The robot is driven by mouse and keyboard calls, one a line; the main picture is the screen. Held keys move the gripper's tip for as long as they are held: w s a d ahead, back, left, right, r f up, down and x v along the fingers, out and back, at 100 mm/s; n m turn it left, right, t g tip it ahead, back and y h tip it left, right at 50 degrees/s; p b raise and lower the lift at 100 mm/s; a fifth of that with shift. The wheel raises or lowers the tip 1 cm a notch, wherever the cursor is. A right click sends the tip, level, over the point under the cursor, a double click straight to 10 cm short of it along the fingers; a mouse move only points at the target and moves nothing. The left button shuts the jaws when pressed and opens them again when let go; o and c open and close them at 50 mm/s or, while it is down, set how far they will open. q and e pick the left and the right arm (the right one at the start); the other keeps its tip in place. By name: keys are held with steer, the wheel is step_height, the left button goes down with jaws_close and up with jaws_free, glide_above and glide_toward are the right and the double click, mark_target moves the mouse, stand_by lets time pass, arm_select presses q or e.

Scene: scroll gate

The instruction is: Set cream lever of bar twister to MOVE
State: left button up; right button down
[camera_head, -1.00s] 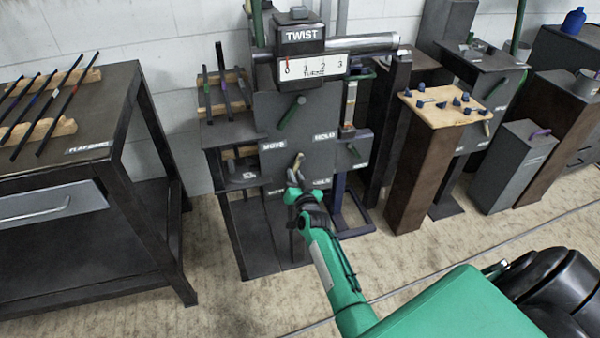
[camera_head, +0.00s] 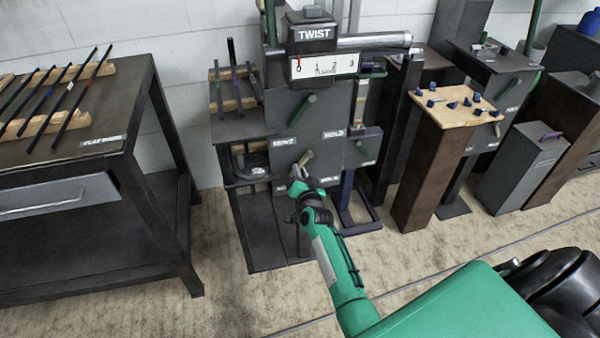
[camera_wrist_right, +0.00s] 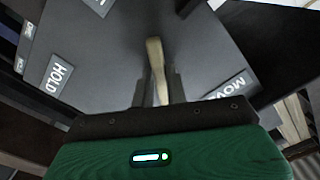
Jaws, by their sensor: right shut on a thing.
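The bar twister (camera_head: 270,128) stands against the wall, with a TWIST head (camera_head: 311,33) and a numbered scale on top. A green lever (camera_head: 305,106) slants on its upper front panel, between MOVE (camera_head: 284,142) and HOLD (camera_head: 333,131) labels. The cream lever (camera_head: 306,158) is lower, slanting down and left to my right gripper (camera_head: 298,184). In the right wrist view, the cream lever (camera_wrist_right: 156,62) stands between the fingers (camera_wrist_right: 157,90), which are shut on it. A HOLD label (camera_wrist_right: 57,74) is left, a MOVE label (camera_wrist_right: 226,92) right. My left gripper is not in view.
A dark table (camera_head: 140,110) with several thin bars on wooden racks stands at left. A brown pedestal (camera_head: 425,180) with a wooden top and small blue pieces stands at right. A purple-blue stand (camera_head: 358,228) is close beside the machine. The floor in front is open.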

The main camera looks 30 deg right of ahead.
steer(key=c, duration=1.4)
jaws_free()
